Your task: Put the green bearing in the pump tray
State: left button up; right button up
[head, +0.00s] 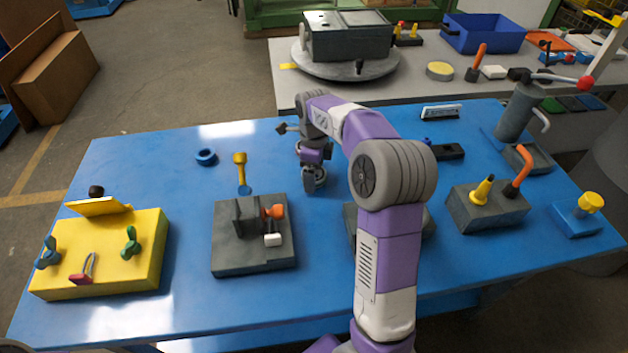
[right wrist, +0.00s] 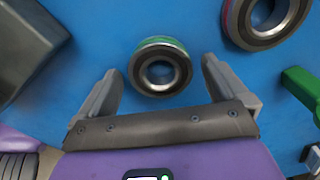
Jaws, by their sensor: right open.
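The green bearing (right wrist: 160,68), a steel ring with a green edge, lies on the blue table in the right wrist view. My right gripper (right wrist: 159,76) is open, with one finger to each side of the bearing; I cannot tell whether they touch it. In the head view my right gripper (head: 314,180) is low over the middle of the table, and the bearing cannot be made out there. A small grey tray (head: 540,160) lies beside the grey pump (head: 517,112) at the right; it looks like the pump tray. My left gripper is not in view.
A second bearing with a pinkish edge (right wrist: 233,18) lies close by in the right wrist view. In the head view, a grey fixture (head: 225,250), a yellow box (head: 60,265) and a grey block (head: 490,213) stand on the table. A blue ring (head: 206,151) lies further back.

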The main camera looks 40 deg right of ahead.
jog(key=shift+f, duration=0.15)
jog(key=shift+c, duration=0.3)
jog(key=c, duration=1.4)
notch_tip(320, 180, up, 10)
jog(key=p, duration=0.4)
